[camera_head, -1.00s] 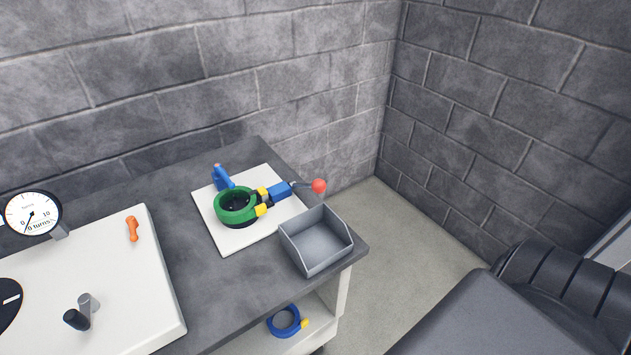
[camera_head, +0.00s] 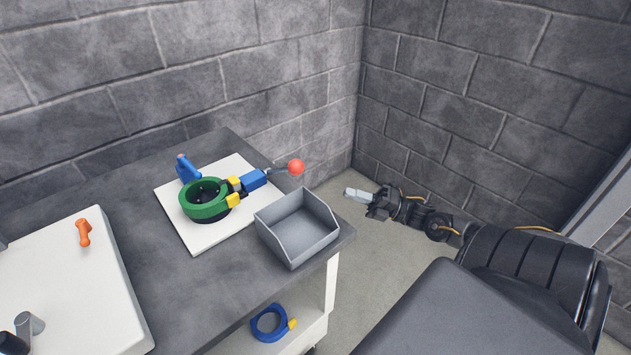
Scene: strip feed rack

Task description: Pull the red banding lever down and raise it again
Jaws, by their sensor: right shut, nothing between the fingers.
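The banding lever ends in a red ball knob (camera_head: 296,167) on a thin grey rod. The rod comes out of a blue block (camera_head: 253,180) on the green ring fixture (camera_head: 205,200), which stands on a white plate (camera_head: 201,239) on the bench. The lever sticks out to the right, over the bench's back right edge. My right gripper (camera_head: 347,193) is shut and empty. It is to the right of the red knob, apart from it, beyond the bench edge. My left gripper is not in view.
A grey open bin (camera_head: 299,240) stands at the bench's right corner, in front of the lever. A blue ring (camera_head: 269,323) lies on the shelf below. A white panel with an orange handle (camera_head: 84,232) is at left. Block walls close off the back and right.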

